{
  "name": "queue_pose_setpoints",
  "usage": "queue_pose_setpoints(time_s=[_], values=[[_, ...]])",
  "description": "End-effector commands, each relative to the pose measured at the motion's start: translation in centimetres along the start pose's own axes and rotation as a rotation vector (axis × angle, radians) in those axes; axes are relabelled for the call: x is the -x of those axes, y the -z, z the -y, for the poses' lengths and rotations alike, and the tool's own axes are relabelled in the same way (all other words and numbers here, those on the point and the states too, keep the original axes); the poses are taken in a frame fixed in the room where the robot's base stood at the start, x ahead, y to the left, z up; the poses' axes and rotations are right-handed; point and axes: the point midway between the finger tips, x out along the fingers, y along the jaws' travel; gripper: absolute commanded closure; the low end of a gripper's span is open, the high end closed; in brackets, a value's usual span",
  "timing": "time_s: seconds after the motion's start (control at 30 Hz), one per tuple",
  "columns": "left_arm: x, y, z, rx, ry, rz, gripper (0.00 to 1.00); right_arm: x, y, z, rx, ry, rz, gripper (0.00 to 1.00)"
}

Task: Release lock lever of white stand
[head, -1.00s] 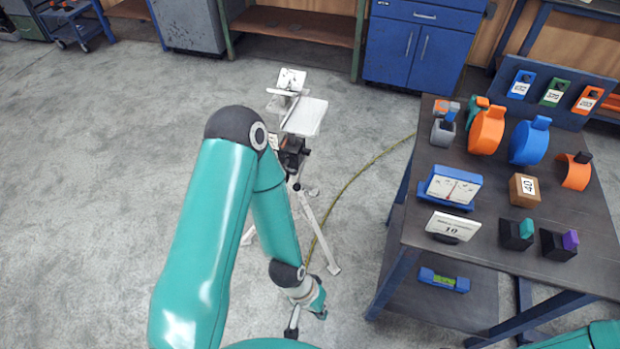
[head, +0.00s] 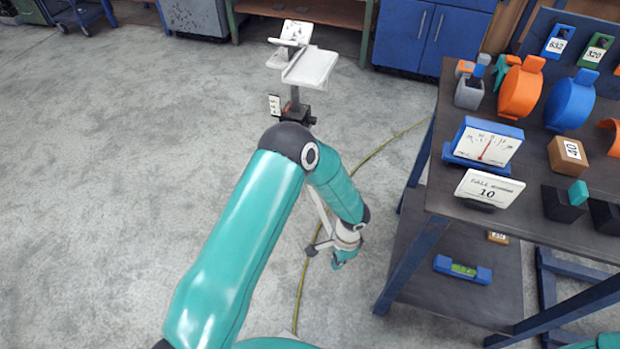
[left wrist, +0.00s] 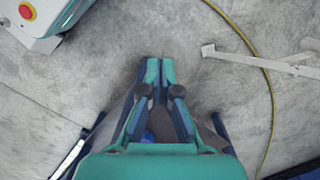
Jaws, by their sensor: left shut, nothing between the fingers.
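The white stand has a flat tray top (head: 312,68) with a small tilted plate on it. Below the tray are a post and a dark clamp part (head: 297,115) with a small marked card beside it. I cannot tell which part there is the lock lever. My left arm hides much of the stand's lower half. One white leg (left wrist: 255,62) shows in the left wrist view. My left gripper (head: 343,262) is low, well below the clamp part and apart from it. In the left wrist view its fingers (left wrist: 160,66) are together and empty. My right gripper is not in view.
A yellow cable (head: 385,145) crosses the floor. The floor at left is clear.

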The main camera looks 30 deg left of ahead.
Motion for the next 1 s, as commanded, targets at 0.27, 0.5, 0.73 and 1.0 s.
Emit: queue_pose_setpoints(time_s=[0.27,0.5,0.73,1.0], values=[[0.8,6.5,18.9,-0.105,0.749,0.286,1.0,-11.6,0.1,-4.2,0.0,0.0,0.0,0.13],[9.1,7.6,24.1,0.054,1.165,0.418,1.0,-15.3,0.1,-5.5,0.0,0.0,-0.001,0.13],[11.7,7.4,24.4,0.105,1.25,0.446,1.0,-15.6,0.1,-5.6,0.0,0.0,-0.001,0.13],[11.6,7.4,24.5,0.103,1.246,0.446,1.0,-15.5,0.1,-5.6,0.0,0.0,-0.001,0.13]])
